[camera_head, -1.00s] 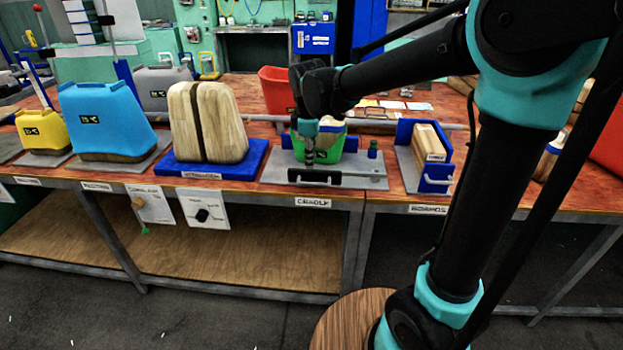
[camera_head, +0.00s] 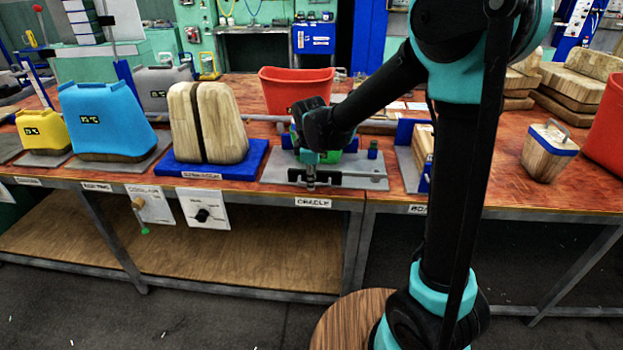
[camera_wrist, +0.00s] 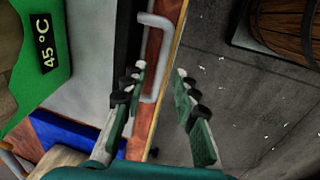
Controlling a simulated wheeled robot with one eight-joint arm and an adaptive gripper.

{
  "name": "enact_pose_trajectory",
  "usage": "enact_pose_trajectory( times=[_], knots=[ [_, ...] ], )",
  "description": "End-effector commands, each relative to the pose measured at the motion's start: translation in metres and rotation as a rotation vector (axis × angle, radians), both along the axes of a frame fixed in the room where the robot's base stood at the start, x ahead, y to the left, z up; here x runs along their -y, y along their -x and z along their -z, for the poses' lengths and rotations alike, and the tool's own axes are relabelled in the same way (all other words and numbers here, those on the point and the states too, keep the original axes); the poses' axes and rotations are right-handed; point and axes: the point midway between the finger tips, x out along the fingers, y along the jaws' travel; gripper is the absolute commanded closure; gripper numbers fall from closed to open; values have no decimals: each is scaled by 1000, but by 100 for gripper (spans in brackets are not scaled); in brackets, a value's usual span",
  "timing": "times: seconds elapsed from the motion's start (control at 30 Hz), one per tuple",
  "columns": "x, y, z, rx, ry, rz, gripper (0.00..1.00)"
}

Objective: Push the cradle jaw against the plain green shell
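The green shell (camera_head: 335,157) stands on the grey cradle plate (camera_head: 365,183), mostly hidden behind my gripper in the head view. In the wrist view the green shell (camera_wrist: 40,60) shows a dark "45 °C" label at the left. The black cradle jaw (camera_wrist: 127,45) lies to its right, with a strip of bare grey plate between them, so they look apart. The jaw's grey handle (camera_wrist: 158,22) reaches between the fingertips of my gripper (camera_wrist: 160,75). The fingers are open with space around the handle. In the head view my gripper (camera_head: 310,180) is at the plate's front side.
A wooden pressed block (camera_head: 208,120) on a blue base stands to the left. A blue-walled station (camera_head: 404,130) with wooden boards stands to the right, partly behind my arm. A red tub (camera_head: 296,90) is behind. The table's front edge is close to the cradle.

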Motion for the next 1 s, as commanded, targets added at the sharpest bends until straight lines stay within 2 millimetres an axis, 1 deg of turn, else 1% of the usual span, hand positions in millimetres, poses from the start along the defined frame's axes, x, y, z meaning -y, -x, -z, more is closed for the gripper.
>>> enact_pose_trajectory(
  times=[0.03, 0.2, 0.4, 0.47, 0.57, 0.7, 0.8, 0.9, 1.0],
  knots=[
    [0, 0, 0, 0, 0, 0, 80],
    [0, 0, 0, 0, 0, 0, 100],
    [0, 0, 0, 0, 0, 0, 100],
    [0, -4, 0, 0, 0, 1, 100],
    [0, -19, -1, 1, 1, 2, 100],
    [2, -53, -1, 1, 0, 3, 100],
    [2, -75, -1, 1, 1, 2, 100],
    [3, -90, -1, 1, 0, 2, 100],
    [3, -97, -1, 1, 0, 1, 100]
  ],
)
